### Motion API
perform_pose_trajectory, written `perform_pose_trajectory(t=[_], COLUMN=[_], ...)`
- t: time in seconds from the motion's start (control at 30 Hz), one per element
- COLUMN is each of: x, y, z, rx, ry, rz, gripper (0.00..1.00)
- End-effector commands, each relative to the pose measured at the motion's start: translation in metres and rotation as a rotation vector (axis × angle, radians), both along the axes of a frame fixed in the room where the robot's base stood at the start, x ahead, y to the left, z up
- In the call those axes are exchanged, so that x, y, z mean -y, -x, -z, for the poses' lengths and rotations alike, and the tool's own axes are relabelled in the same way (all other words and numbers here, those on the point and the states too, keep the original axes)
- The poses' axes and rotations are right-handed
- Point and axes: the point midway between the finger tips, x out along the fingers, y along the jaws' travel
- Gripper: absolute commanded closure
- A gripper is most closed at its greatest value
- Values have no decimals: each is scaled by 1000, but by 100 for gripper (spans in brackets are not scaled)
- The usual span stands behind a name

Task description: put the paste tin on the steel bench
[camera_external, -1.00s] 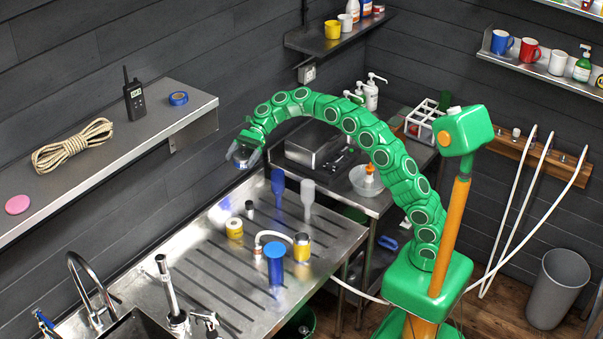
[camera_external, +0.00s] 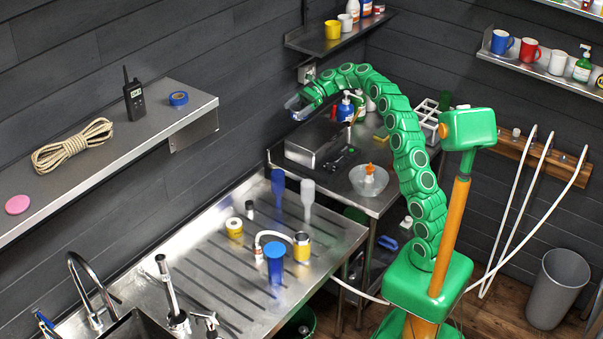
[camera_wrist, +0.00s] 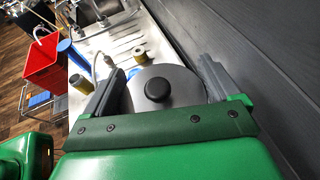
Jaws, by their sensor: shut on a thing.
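My gripper (camera_external: 298,109) is raised near the dark wall, above and behind the grey box. In the wrist view my gripper (camera_wrist: 160,78) is shut on the paste tin (camera_wrist: 182,82), which shows as a round grey lid with a black knob between the two jaws. In the external view the tin is hard to make out from the jaws. The steel bench (camera_external: 384,200) stands at the back, beyond the draining counter. Its front part shows some bare steel.
A grey box (camera_external: 312,149), a bowl with an orange-topped bottle (camera_external: 369,180), pump bottles and a white rack (camera_external: 428,122) crowd the bench. A shelf (camera_external: 340,42) hangs above.

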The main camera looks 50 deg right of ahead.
Motion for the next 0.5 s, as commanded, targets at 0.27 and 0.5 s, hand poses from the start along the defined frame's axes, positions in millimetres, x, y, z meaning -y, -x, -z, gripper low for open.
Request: perform_pose_trajectory(t=[0.27,0.5], x=[110,198], y=[27,62], z=[1,3], rx=[-2,-6], ry=[1,0], rz=[134,245], gripper=[76,76])
